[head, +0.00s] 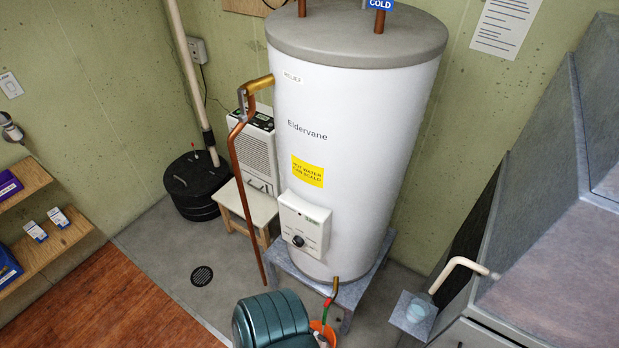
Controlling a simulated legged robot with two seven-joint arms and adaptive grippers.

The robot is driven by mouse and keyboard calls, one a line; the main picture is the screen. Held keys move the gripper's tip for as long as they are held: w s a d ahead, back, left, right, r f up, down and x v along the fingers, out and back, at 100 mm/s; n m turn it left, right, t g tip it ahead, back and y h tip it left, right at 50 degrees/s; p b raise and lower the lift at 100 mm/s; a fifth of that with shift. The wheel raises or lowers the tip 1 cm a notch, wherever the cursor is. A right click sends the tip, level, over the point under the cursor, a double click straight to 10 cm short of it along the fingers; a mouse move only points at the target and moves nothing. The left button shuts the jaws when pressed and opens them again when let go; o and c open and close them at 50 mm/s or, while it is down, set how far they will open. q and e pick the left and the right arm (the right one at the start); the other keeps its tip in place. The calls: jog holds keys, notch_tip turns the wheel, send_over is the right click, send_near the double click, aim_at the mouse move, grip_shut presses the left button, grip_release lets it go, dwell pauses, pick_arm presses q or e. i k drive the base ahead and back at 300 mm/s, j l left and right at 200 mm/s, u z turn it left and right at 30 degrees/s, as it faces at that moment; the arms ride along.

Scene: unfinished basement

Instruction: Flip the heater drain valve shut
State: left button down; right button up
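The white water heater (345,150) stands upright on a low grey metal stand (352,292) in the middle of the head view. The drain valve (334,288) is a small brass fitting low on the heater's front. A small red lever (327,302) shows just below it. The lever is too small for me to tell its exact angle. Neither of my grippers is in view.
A copper pipe (242,180) runs down the heater's left side to near the floor. A wooden stool (246,205) and black lidded pit (195,187) stand behind left. Shelves (44,248) are at left, a grey cabinet (545,265) at right. The floor at front left is clear.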

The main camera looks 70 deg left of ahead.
aim_at(326, 304)
jog(key=u, duration=2.05)
